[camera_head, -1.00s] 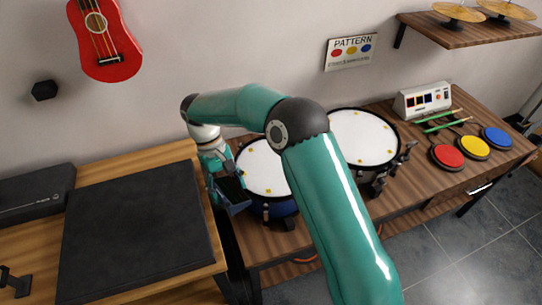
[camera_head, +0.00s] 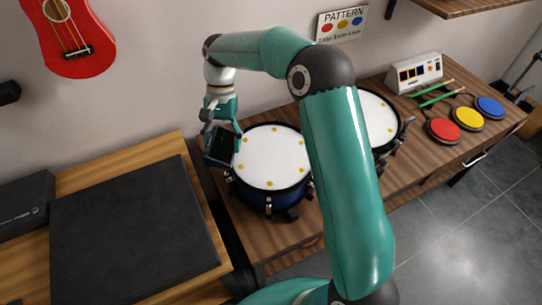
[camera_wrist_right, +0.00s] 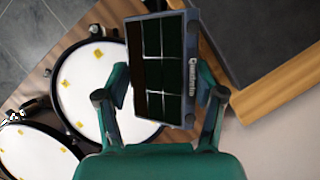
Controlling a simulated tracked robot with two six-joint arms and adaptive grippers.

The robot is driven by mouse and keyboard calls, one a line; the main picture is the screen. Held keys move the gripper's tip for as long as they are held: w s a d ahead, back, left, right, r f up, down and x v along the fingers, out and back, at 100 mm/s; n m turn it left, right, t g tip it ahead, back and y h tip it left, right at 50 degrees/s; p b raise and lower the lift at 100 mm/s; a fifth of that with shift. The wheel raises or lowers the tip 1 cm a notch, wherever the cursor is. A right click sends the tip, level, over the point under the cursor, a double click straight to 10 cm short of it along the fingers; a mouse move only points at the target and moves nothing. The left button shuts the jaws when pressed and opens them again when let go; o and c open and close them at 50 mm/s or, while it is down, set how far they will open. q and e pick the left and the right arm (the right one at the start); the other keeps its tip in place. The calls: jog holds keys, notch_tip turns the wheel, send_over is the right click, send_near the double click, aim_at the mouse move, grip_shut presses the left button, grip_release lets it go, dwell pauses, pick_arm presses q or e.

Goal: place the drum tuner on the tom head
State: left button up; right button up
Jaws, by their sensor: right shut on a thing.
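My right gripper (camera_head: 222,122) is shut on the drum tuner (camera_head: 220,151), a dark rectangular device. In the right wrist view the drum tuner (camera_wrist_right: 163,72) shows a dark gridded face and a grey labelled edge between the fingers. It is at the left edge of the nearer drum, whose white tom head (camera_head: 268,160) has yellow marks around its rim. Whether it touches the rim, I cannot tell. A second white drum head (camera_head: 377,116) is to the right, partly hidden by my right arm. My left gripper is not in view.
A black mat (camera_head: 130,230) lies on the wooden table at left, beside a dark box (camera_head: 22,205). On the drum table are green sticks (camera_head: 434,95), a white control unit (camera_head: 415,74) and red, yellow and blue pads (camera_head: 468,118). The wall stands close behind.

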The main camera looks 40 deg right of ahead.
jog(key=s+d+r+m+t+h+b, duration=0.2)
jog(key=d+r+m+t, duration=0.2)
jog(key=d+m, duration=0.55)
jog(key=s+d+r+m+t+h+b, duration=0.1)
jog(key=s+d+r+m+t+b, duration=0.25)
jog(key=m, duration=1.15)
jog(key=p, duration=0.3)
send_over(271, 154)
jog(key=s, duration=0.1)
notch_tip(271, 154, down, 14)
jog(key=shift+d+f, duration=0.15)
jog(key=shift+f, duration=0.05)
notch_tip(271, 154, down, 4)
jog(key=shift+r, duration=0.1)
jog(key=shift+f, duration=0.4)
jog(key=o, duration=1.2)
